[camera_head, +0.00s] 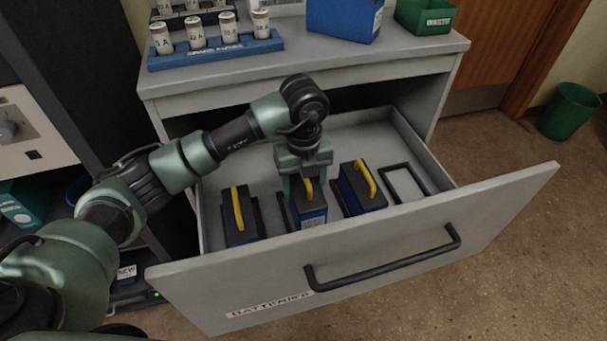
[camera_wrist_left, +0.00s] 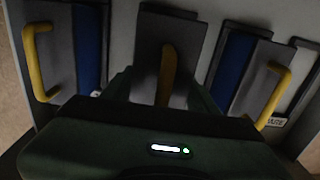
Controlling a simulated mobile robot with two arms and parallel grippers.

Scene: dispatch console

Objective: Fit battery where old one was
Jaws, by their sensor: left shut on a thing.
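Blue batteries with dark tops and yellow handles stand in the open drawer (camera_head: 365,240): a left one (camera_head: 240,232), a middle one (camera_head: 312,214) and a right one (camera_head: 360,196). My left gripper (camera_head: 307,182) points down over the middle battery and is shut on its yellow handle, which also shows in the left wrist view (camera_wrist_left: 167,75). The middle battery's base is at or close to the drawer floor; I cannot tell whether it touches. An empty black frame (camera_head: 404,184) lies right of the right battery. My right gripper is not in view.
The drawer front has a dark bar handle (camera_head: 385,268). On the cabinet top (camera_head: 300,68) are a blue rack (camera_head: 215,52) with white cylinders, a blue box (camera_head: 343,18) and a green bin (camera_head: 425,18). A green bucket (camera_head: 570,110) stands on the floor at right.

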